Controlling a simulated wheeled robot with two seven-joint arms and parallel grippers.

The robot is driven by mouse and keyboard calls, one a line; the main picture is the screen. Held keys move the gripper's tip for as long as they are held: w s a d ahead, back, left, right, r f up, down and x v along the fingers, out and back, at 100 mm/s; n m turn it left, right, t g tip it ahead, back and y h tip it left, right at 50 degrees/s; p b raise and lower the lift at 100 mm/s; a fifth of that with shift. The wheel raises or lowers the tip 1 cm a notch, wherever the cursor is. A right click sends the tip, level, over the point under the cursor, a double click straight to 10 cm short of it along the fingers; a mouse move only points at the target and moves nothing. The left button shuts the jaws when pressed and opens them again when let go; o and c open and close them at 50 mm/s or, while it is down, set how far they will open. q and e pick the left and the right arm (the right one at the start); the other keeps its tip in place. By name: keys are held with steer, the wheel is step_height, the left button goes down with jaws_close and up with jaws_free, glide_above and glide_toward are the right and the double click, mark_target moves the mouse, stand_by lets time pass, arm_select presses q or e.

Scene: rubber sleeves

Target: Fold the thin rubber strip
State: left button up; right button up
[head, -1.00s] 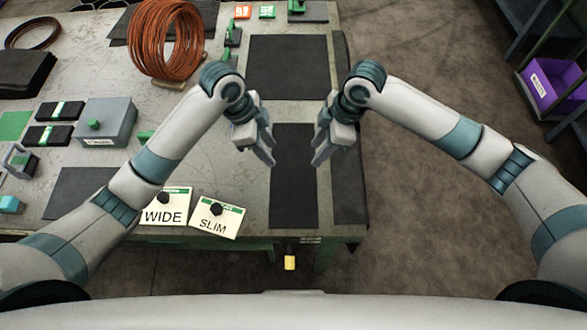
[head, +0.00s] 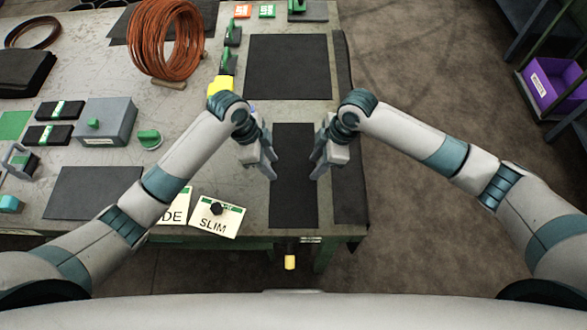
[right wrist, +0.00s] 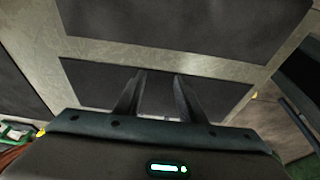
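A narrow dark rubber strip (head: 293,190) lies flat on the table near the front right, below a larger dark sheet (head: 289,67). Another dark strip (head: 350,195) runs along the right table edge. The frames do not show which is thinnest. My left gripper (head: 261,166) hangs at the narrow strip's left side, empty, with its fingers apart. My right gripper (head: 323,163) hangs at its right side. In the right wrist view my right gripper (right wrist: 158,92) has its fingers apart, with dark rubber (right wrist: 217,95) behind them and nothing between them.
A SLIM card (head: 217,216) and a partly covered WIDE card (head: 172,215) lie at the front. A copper wire coil (head: 167,42), a grey box (head: 105,121) and another dark sheet (head: 93,193) are on the left. Open floor lies right of the table.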

arm_select(q)
steer(key=shift+f, duration=0.15)
arm_select(e)
steer(key=shift+f, duration=0.15)
arm_select(q)
jaws_close()
arm_select(e)
jaws_close()
